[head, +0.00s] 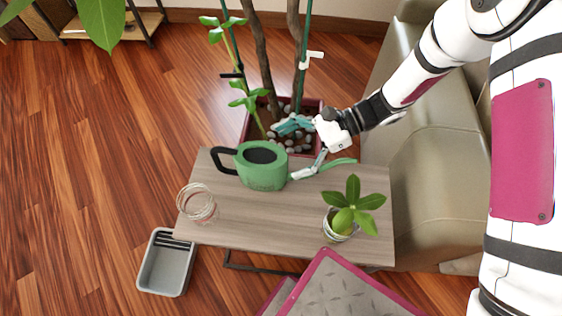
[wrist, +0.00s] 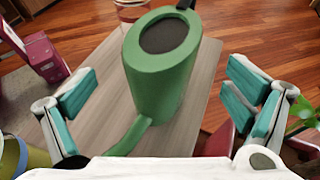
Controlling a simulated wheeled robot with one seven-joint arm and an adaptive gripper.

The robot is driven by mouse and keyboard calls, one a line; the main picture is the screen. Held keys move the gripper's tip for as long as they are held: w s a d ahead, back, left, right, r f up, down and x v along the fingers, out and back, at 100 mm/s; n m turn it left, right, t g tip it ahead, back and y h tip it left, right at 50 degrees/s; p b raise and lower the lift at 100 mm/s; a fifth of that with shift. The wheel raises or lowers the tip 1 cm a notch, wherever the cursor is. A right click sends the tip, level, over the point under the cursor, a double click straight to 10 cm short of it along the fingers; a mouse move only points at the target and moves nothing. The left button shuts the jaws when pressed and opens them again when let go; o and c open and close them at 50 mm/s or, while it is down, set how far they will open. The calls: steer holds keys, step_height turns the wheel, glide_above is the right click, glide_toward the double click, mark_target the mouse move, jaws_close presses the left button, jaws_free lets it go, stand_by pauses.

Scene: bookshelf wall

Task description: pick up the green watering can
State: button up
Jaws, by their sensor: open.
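The green watering can (head: 262,171) stands upright on the small wooden table (head: 240,215) in the head view, its black handle to the left and its green spout to the right. My gripper (head: 296,150) is at the can's right side, over the spout side of the table. In the wrist view the can (wrist: 160,85) stands between the two widely spread teal-padded fingers of my gripper (wrist: 165,102), with clear space on both sides. The spout points down toward the palm. The gripper is open and holds nothing.
A small potted plant (head: 352,208) stands at the table's right. A large planter (head: 311,106) with stems is behind the table, and a sofa (head: 425,165) is at the right. A grey bin (head: 166,265) stands on the floor.

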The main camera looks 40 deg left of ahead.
mark_target(261, 162)
steer(key=shift+s+a+f, duration=0.25)
steer(key=shift+s+f, duration=0.1)
steer(key=shift+f, duration=0.05)
steer(key=shift+a+x, duration=0.2)
steer(key=shift+x, duration=3)
steer(key=shift+w, duration=0.15)
steer(key=shift+c, duration=0.5)
steer(key=shift+r, duration=0.1)
steer(key=c, duration=1.3)
